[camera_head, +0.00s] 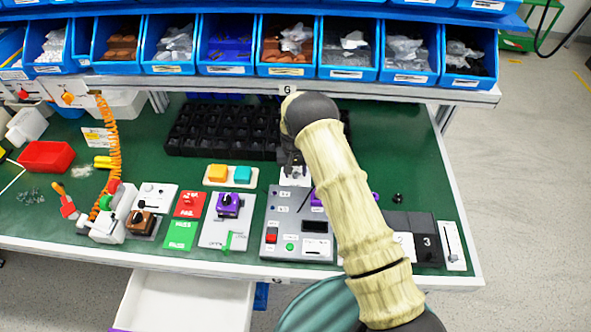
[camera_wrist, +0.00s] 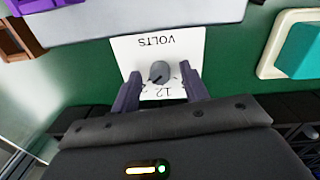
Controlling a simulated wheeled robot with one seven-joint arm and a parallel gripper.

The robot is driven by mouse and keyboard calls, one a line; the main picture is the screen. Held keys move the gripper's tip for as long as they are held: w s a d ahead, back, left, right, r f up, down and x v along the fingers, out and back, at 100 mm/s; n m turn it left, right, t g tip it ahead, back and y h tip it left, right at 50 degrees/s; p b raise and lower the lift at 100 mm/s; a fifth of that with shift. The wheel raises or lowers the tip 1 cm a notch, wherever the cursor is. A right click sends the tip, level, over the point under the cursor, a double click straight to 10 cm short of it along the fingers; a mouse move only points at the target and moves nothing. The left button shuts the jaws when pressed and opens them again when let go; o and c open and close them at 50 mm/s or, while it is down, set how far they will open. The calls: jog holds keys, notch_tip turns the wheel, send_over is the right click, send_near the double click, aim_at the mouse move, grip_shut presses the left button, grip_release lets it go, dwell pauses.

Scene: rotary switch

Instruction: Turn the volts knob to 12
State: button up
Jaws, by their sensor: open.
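The volts knob (camera_wrist: 159,72) is a small round grey dial on a white plate (camera_wrist: 190,45). The plate is marked VOLTS and 12, upside down in the wrist view. The 12 lies on the knob's side nearest my gripper's body. A dark line crosses the knob's face, but I cannot tell which mark it points to. My gripper (camera_wrist: 160,77) is open, with one dark finger on each side of the knob and visible gaps between. In the head view my gripper (camera_head: 293,163) is over the white plate (camera_head: 294,180), and the knob cannot be made out there.
A grey control panel (camera_head: 303,248) sits just in front of the plate. A block with orange and teal buttons (camera_head: 231,175) stands to the left, and black bins (camera_head: 215,130) lie behind. My arm hides part of the bench.

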jog(key=shift+f, duration=0.1)
grip_shut()
jog(key=shift+n+b, duration=0.3)
jog(key=n+b, duration=0.3)
jog(key=shift+d+f+n, duration=0.1)
jog(key=shift+n, duration=0.3)
jog(key=n+b, duration=0.2)
jog(key=n, duration=0.3)
jog(key=shift+n, duration=0.3)
grip_release()
